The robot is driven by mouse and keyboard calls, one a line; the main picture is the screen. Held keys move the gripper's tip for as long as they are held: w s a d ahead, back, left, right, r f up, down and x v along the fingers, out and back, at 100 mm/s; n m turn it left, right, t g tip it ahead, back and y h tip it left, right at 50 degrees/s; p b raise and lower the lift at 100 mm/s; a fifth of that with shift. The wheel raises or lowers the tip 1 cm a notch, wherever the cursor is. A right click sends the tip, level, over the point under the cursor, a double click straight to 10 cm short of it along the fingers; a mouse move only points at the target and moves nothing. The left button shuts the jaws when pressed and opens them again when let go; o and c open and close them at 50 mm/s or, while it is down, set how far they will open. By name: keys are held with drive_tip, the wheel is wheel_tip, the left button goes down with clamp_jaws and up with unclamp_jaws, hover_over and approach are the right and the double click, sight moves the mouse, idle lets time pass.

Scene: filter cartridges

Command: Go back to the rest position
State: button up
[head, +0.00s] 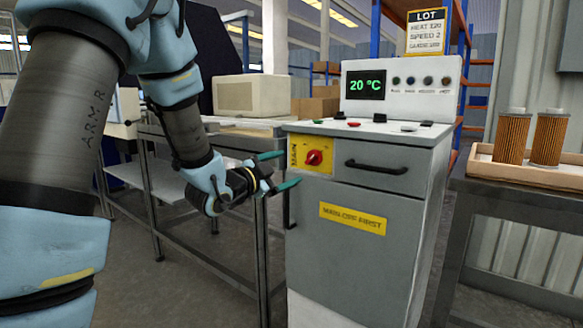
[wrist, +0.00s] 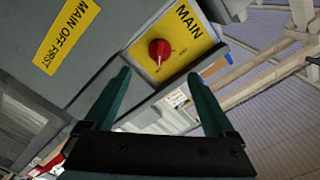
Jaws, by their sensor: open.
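My gripper (head: 283,171) is open and empty at the left front of the grey machine cabinet (head: 370,245). Its two green fingers are spread apart, one higher and one lower. In the wrist view my gripper (wrist: 160,85) points towards the red main knob (wrist: 159,52) on its yellow plate, and the knob appears beyond and between the fingertips. The red knob (head: 314,157) also shows in the head view, right of the fingers. I cannot tell whether a finger touches the cabinet.
The cabinet has a black drawer handle (head: 377,167), a yellow "MAIN OFF FIRST" label (head: 352,218) and a display (head: 366,85) reading 20 °C. Two filter cartridges (head: 512,137) (head: 549,138) stand in a tray (head: 520,172) at the right. A metal table (head: 150,130) stands behind my arm.

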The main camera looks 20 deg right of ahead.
idle(0.4)
drive_tip(key=w+a+f+n+y, duration=0.2)
drive_tip(key=a+f+n+y, duration=0.3)
drive_tip(key=a, duration=0.5)
drive_tip(key=w+a+f+n+y, duration=0.1)
drive_tip(key=a+f+n+y, duration=0.4)
drive_tip(key=a, duration=0.4)
drive_tip(key=s+a+f+n+g+y, duration=0.3)
drive_tip(key=s+a+n, duration=0.2)
drive_tip(key=s+a, duration=0.3)
drive_tip(key=s+a+f+n+g+y, duration=0.25)
drive_tip(key=s+a+n+g, duration=0.2)
drive_tip(key=s+a, duration=0.35)
wheel_tip(320, 180, up, 24)
drive_tip(key=s+p, duration=0.1)
drive_tip(key=p, duration=2.3)
drive_tip(key=shift+n, duration=0.35)
drive_tip(key=shift+r, duration=0.1)
